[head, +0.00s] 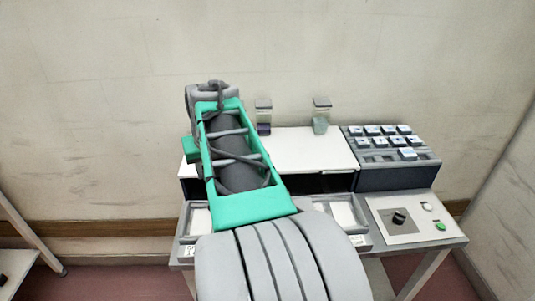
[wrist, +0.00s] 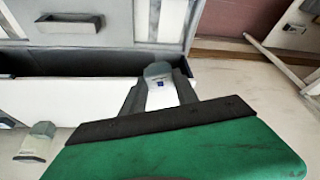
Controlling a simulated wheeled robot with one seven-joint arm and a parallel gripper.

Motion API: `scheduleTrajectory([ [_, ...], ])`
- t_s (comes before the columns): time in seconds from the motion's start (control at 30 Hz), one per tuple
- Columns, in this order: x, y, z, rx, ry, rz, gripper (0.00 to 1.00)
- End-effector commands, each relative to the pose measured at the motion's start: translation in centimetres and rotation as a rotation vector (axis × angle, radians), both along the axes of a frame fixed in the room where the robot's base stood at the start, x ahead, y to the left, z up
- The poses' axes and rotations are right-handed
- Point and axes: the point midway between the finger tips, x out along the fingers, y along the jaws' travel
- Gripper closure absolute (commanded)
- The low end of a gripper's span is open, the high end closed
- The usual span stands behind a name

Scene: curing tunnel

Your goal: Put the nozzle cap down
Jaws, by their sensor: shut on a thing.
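In the wrist view my gripper (wrist: 158,88) is shut on a small pale piece with a grey rounded top and a small blue mark (wrist: 161,90). I take this piece to be the nozzle cap; its lower part is hidden by the gripper body. It is seen over the front of a pale unit with a dark open slot, and I cannot tell whether it touches anything. In the head view my arm hides the gripper and the held piece.
In the head view a grey rack (head: 394,178) holds several small pale blocks. A white-topped unit (head: 303,147) stands left of it. A similar pale piece (wrist: 38,143) shows lower left in the wrist view.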

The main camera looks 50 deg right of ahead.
Motion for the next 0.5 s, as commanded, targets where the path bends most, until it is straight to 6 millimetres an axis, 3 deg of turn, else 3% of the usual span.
scheduleTrajectory([
  [0.03,-1.6,-3.3,1.7,-0.004,-0.002,-0.073,1.0],
  [0.1,-3.9,-7.0,3.6,-0.008,0.0,-0.153,1.0],
  [0.2,-7.1,-10.8,5.6,-0.012,0.005,-0.244,1.0],
  [0.37,-10.2,-13.7,7.3,-0.016,0.012,-0.321,1.0],
  [0.5,-10.1,-15.3,7.1,-0.014,0.016,-0.334,1.0],
])
